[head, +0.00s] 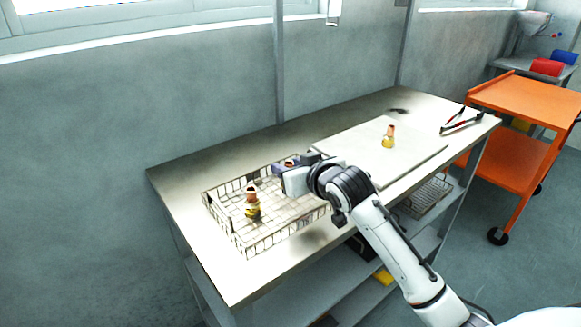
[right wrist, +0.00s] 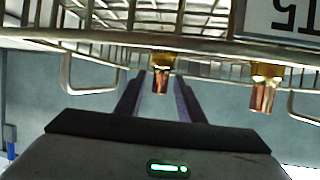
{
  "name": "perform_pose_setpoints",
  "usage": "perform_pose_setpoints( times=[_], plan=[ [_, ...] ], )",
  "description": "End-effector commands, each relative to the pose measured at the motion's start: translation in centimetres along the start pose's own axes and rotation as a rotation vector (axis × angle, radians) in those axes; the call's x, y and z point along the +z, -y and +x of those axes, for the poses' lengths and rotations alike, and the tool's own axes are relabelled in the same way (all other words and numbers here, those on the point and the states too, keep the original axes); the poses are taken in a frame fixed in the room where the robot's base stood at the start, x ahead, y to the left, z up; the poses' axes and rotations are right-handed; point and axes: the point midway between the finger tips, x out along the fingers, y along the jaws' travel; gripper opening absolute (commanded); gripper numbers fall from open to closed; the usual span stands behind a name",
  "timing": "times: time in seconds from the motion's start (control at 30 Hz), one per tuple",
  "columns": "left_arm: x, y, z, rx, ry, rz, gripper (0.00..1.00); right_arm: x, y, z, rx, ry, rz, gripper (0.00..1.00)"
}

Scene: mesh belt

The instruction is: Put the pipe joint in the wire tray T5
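The wire tray T5 (head: 237,237) stands on the near-left part of the bench; its label T5 (right wrist: 290,15) shows upside down in the right wrist view. One pipe joint, copper above yellow (head: 252,201), stands upright in the tray. A second pipe joint (right wrist: 161,75) shows between the fingers of my right gripper (right wrist: 159,80), with gaps on both sides, so the gripper looks open. In the head view this gripper (head: 298,162) is low over the tray's far right side and largely hides that joint. Another pipe joint (head: 388,138) stands on the pale board. My left gripper is out of view.
The pale board (head: 415,152) lies right of the tray. Red-handled pliers (head: 461,122) lie at the bench's right end. An orange cart (head: 520,97) stands beyond it. Another wire basket (head: 427,195) sits on the shelf below. The bench behind the tray is clear.

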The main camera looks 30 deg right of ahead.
Motion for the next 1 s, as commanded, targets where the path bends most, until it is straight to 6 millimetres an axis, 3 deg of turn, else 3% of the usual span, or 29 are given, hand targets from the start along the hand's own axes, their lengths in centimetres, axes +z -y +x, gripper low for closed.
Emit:
perform_pose_setpoints(
  times=[0.17,0.5,0.7,1.0],
  plan=[
    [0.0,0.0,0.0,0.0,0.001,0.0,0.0,-0.3,0.0,-1.1,0.0,-0.001,0.0,0.35],
    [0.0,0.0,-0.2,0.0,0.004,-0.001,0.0,-0.3,0.0,-8.1,0.0,-0.001,-0.001,0.35],
    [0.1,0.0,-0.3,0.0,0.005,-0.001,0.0,-0.3,0.0,-11.1,-0.001,0.0,0.0,0.35],
    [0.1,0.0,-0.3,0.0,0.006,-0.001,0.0,-0.3,0.0,-12.2,0.0,0.0,0.0,0.35]
  ],
)
